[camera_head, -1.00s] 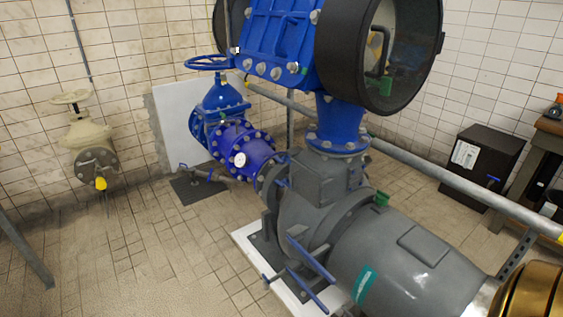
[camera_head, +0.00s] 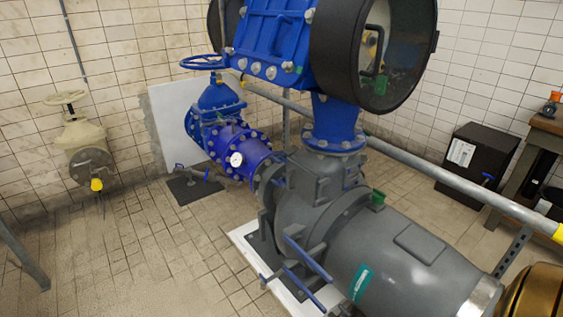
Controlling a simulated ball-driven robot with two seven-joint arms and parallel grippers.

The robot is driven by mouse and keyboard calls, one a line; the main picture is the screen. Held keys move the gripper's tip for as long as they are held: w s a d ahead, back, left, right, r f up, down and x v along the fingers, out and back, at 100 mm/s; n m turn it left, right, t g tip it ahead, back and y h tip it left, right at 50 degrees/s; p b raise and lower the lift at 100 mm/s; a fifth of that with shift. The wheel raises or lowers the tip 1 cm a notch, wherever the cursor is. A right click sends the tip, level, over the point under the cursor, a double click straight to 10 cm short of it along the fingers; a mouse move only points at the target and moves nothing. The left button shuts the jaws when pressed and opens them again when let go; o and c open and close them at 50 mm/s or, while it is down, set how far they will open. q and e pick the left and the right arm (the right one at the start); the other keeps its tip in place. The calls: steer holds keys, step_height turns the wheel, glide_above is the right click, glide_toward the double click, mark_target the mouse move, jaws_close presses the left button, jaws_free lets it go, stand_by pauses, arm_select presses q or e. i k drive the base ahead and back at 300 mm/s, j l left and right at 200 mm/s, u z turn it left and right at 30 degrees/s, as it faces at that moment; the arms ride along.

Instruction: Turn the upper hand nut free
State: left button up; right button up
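Two blue hand bars sit on the near side of the grey pump body (camera_head: 347,238). The upper blue bar (camera_head: 308,259) slants down to the right. The lower blue bar (camera_head: 304,289) lies nearly parallel below it. I cannot tell for certain which part is the upper hand nut, and no thread shows clearly. Another small blue handle (camera_head: 180,167) is on a fitting on the floor mat at left. Neither of my grippers is in view.
A blue gate valve with a handwheel (camera_head: 202,62) stands behind the pump. A cream valve (camera_head: 82,140) is at the left wall. A grey rail (camera_head: 440,179) runs behind the pump. A dark box (camera_head: 474,158) and a bench stand at right.

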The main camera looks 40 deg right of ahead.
mark_target(283, 157)
steer(key=i+z, duration=0.1)
steer(key=z, duration=0.25)
steer(key=i+j+z, duration=0.1)
steer(key=z, duration=0.25)
steer(key=i+j+z, duration=0.1)
steer(key=z, duration=0.25)
steer(key=i+j+z, duration=0.3)
steer(key=j, duration=0.3)
steer(key=i+j+z, duration=0.35)
steer(key=j, duration=0.35)
steer(key=i+j+z, duration=0.15)
steer(key=j, duration=0.25)
